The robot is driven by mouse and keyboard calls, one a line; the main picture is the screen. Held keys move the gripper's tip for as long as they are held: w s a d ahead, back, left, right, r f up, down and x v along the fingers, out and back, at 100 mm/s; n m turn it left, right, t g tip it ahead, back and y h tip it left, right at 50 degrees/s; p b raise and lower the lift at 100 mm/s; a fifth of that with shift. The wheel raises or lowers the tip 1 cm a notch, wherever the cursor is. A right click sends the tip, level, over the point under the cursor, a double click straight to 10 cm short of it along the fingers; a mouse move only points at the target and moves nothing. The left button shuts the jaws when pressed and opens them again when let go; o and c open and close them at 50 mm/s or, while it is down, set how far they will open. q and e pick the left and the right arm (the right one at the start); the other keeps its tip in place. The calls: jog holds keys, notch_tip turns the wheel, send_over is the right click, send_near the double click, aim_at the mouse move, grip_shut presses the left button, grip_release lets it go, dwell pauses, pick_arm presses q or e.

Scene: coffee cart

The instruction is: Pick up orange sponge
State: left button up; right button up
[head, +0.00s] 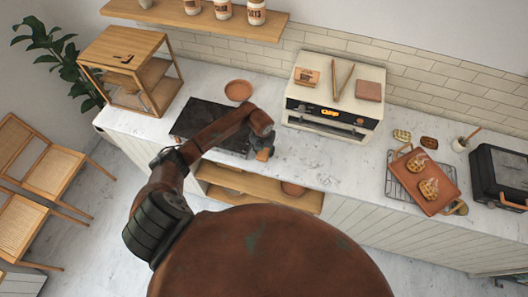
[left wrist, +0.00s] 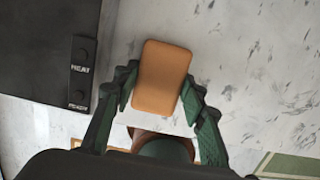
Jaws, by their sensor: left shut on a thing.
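The orange sponge (left wrist: 160,78) is a rounded block that sits between the two green fingers of my left gripper (left wrist: 163,92) in the left wrist view. The fingers press on its two sides. In the head view my left gripper (head: 264,146) is over the front part of the marble counter, and the sponge (head: 263,154) shows as a small orange patch at its fingertips. I cannot tell whether the sponge touches the counter. My right gripper is not in view.
A black griddle (head: 186,122) lies left of the gripper; its control panel (left wrist: 82,70) shows in the wrist view. A cream oven (head: 330,108) stands to the right. A terracotta plate (head: 239,90) is behind. Bare counter (head: 306,158) lies right of the gripper.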

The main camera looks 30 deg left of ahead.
aim_at(264, 151)
pick_arm(q)
jog(key=shift+r, duration=0.35)
notch_tip(264, 151, up, 2)
jog(key=shift+r+b, duration=0.15)
jog(key=shift+b, duration=0.15)
jog(key=s+d+r+b, duration=0.2)
jog(key=s+r, duration=0.7)
jog(key=s, duration=0.5)
jog(key=shift+d+r+b, duration=0.15)
jog(key=shift+r+b, duration=0.25)
jog(key=shift+b, duration=0.5)
jog(key=o, duration=0.3)
jog(key=shift+w, duration=0.1)
jog(key=c, duration=0.4)
jog(key=shift+c, duration=0.5)
